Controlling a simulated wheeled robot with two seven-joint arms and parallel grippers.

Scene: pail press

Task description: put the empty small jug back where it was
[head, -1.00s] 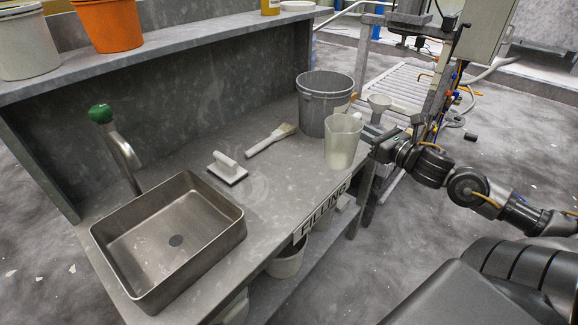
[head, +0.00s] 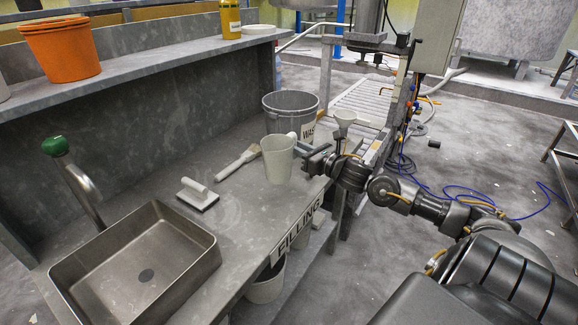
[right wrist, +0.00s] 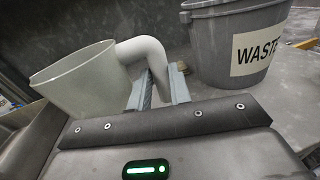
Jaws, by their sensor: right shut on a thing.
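The pale, translucent small jug (head: 279,162) is upright at the front of the grey bench, left of and in front of the waste bucket. I cannot tell whether its base touches the bench. My right gripper (head: 303,148) reaches in from the right and is shut on the jug's handle. In the right wrist view the jug (right wrist: 78,88) is at the left, its curved handle (right wrist: 145,52) between the fingers (right wrist: 160,92). The jug's inside is mostly hidden. My left gripper is not in view.
The grey waste bucket (head: 290,104) stands just behind the jug. A brush (head: 238,162) and a white-handled float (head: 198,194) lie to its left, beside the sink (head: 145,268).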

